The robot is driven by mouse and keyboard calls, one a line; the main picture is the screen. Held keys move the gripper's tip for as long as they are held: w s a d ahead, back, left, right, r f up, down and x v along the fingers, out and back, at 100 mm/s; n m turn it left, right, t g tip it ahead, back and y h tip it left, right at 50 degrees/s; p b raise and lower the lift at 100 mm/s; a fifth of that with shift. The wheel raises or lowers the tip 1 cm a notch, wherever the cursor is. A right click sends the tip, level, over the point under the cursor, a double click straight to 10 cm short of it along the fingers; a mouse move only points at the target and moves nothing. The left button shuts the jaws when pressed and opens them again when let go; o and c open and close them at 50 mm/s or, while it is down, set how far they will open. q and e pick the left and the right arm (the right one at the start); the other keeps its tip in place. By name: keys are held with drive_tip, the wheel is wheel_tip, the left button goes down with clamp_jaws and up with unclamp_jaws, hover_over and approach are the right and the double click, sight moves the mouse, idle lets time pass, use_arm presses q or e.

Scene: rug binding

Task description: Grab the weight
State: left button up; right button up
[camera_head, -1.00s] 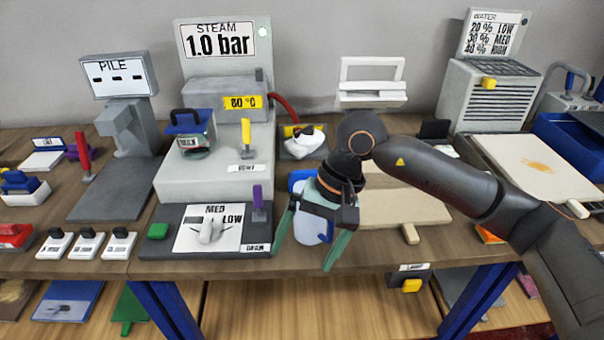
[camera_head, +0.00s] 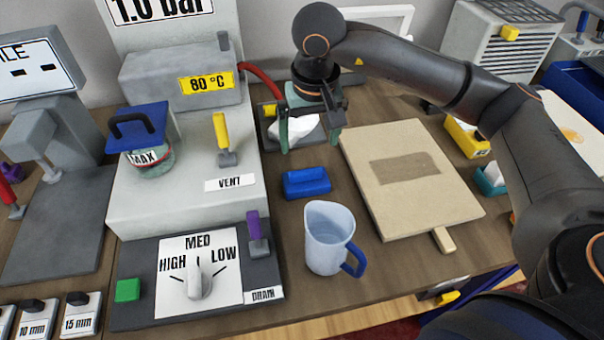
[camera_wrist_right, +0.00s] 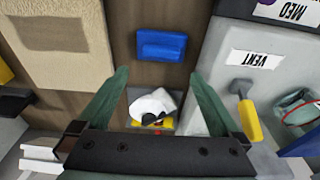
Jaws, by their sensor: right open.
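No object in view is marked as a weight, so I cannot tell for certain which one it is. A plain blue block (camera_head: 306,183) lies on the bench between the steam machine and the tan board. It also shows in the wrist view (camera_wrist_right: 161,46), ahead of the fingertips. My right gripper (camera_head: 309,143) is open and empty, pointing down behind the block. Its green fingers stand either side of a white piece (camera_head: 295,128) on a small grey and yellow holder, also seen in the wrist view (camera_wrist_right: 152,106). My left gripper is not in view.
A clear jug (camera_head: 328,238) with a blue handle stands in front of the block. The steam machine (camera_head: 150,205), with yellow and purple levers, is at left. A tan board (camera_head: 440,205) lies at right. A red hose (camera_head: 262,78) runs behind.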

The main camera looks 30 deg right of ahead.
sight(305, 170)
drive_tip(key=f, duration=0.3)
drive_tip(key=w+f+p, duration=0.1)
drive_tip(key=f, duration=0.6)
drive_tip(key=shift+w, duration=0.25)
drive_tip(key=shift+r, duration=0.1)
clamp_jaws()
drive_tip(key=shift+w+r, duration=0.15)
drive_tip(key=shift+r, duration=0.1)
